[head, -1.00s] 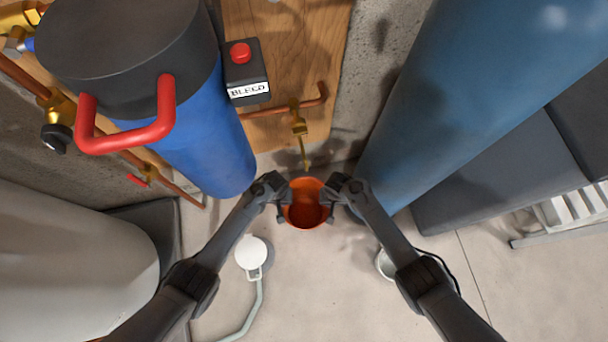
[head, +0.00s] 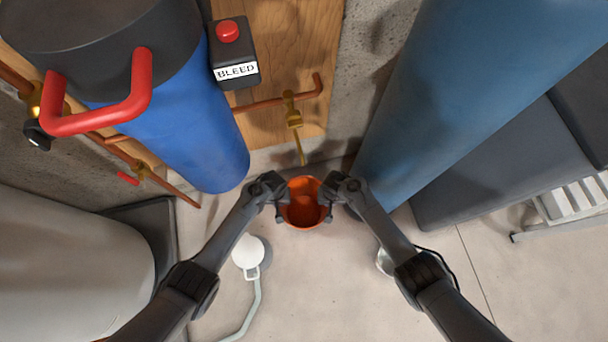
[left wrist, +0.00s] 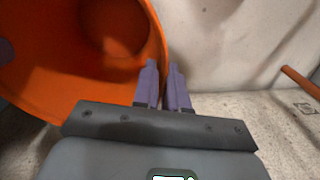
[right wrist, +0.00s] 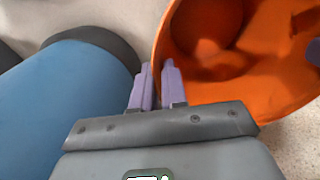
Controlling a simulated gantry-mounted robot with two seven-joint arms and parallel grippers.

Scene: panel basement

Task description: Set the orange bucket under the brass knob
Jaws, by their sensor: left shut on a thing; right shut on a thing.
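The orange bucket (head: 304,215) hangs between my two grippers, seen from above with its mouth open toward me. My left gripper (head: 279,200) is shut on the left side of its rim. My right gripper (head: 332,198) is shut on the right side. The rim also shows beside the fingers in the left wrist view (left wrist: 158,50) and the right wrist view (right wrist: 164,45). A brass fitting (head: 293,112), which looks like the brass knob, sits on a copper pipe at the wooden board. Its thin stem ends just beyond the bucket's far rim in the picture. The bucket's height above the floor is unclear.
A blue tank (head: 190,130) with a red handle stands left, a larger blue cylinder (head: 435,95) right. A box marked BLEED (head: 234,65) has a red button. A white round floor fitting (head: 248,252) with a hose lies near my left arm. Floor between the arms is clear.

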